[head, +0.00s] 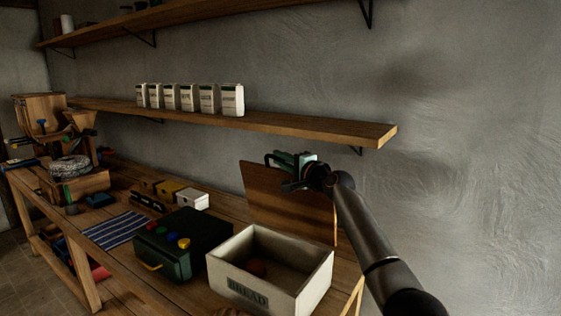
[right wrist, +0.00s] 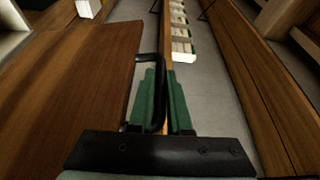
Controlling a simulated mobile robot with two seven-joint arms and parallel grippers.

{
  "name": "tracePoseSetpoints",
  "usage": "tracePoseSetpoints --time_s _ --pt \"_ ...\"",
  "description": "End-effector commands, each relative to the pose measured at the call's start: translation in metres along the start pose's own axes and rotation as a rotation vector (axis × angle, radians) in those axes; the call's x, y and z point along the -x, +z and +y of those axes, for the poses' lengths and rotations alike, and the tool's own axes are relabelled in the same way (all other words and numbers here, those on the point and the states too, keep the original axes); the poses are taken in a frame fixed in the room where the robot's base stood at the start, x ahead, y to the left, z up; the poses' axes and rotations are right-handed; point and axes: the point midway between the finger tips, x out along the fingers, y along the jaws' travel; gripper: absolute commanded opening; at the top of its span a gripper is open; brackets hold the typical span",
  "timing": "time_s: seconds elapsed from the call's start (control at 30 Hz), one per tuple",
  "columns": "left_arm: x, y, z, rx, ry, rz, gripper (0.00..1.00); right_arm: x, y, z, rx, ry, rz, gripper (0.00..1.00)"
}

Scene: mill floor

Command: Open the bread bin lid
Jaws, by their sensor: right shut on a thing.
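The bread bin (head: 300,293) is a cream box marked BREAD on the workbench, open at the top. Its wooden lid (head: 290,197) stands raised, about upright, at the back of the bin; it also fills the left of the right wrist view (right wrist: 85,75). A black handle (right wrist: 148,57) is on the lid, near its upper edge. My right gripper (head: 286,160) is shut on this handle, with its green fingers around it. My left gripper is not in view.
A dark green box (head: 178,250) with coloured knobs stands left of the bin, near a striped cloth (head: 116,231). A shelf (head: 290,123) with several white packets (head: 232,100) runs along the wall above the lid. The wall at right is bare.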

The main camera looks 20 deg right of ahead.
Motion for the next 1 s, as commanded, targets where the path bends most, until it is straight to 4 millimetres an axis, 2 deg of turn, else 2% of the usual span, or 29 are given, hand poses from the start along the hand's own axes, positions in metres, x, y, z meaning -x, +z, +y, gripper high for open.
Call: tracePoseSetpoints --time_s 0.37,0.4,0.63,1.0 --pt "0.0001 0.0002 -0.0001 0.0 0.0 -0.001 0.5 -0.0001 0.0002 -0.0007 0.004 0.0 -0.001 0.0" --pt "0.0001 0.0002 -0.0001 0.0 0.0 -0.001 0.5 -0.0001 0.0002 -0.0006 0.003 0.0 -0.001 0.21" --pt "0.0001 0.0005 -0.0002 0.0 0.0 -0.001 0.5 -0.0001 0.0001 -0.0003 0.001 0.0 0.0 0.46" --pt "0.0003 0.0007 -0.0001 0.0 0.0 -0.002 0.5 0.0029 -0.0005 0.0006 0.001 0.0 0.0 0.46"
